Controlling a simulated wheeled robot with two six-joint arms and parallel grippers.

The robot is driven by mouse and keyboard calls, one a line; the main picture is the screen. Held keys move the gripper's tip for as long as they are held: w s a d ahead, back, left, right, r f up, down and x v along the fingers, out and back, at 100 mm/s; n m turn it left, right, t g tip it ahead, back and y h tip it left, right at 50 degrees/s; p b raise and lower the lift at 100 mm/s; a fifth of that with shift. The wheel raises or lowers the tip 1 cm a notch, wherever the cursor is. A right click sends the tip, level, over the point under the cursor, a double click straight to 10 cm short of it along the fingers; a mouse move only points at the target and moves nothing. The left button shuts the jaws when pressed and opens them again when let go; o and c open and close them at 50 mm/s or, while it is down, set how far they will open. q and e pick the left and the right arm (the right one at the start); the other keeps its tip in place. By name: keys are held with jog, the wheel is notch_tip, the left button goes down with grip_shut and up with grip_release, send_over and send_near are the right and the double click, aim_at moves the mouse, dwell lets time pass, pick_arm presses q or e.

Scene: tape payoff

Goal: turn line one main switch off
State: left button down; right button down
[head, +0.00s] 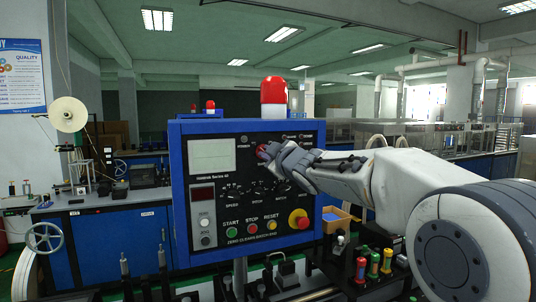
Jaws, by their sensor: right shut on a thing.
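The blue-framed control panel (180,215) stands upright in front of me, with a black face, a small screen (211,158), knobs and buttons. My right gripper (266,153) reaches in from the right to the upper middle of the panel face. It is shut on a red knob (261,153), which looks like the main switch. Only a small part of the knob shows at the fingertips, and its turn position is hidden. My left gripper is not in view.
Below are a green start button (231,232), a red stop button (252,230), a yellow reset button (272,228) and a red emergency stop (298,220). A red beacon (273,90) tops the panel. Bench fittings (374,262) stand below my right arm. A tape reel (68,114) stands left.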

jog(key=shift+f, duration=0.1)
jog(key=c, duration=0.9)
grip_release()
jog(key=b+v, duration=0.1)
jog(key=v, duration=0.9)
jog(key=shift+s+b, duration=0.2)
jog(key=shift+b, duration=0.15)
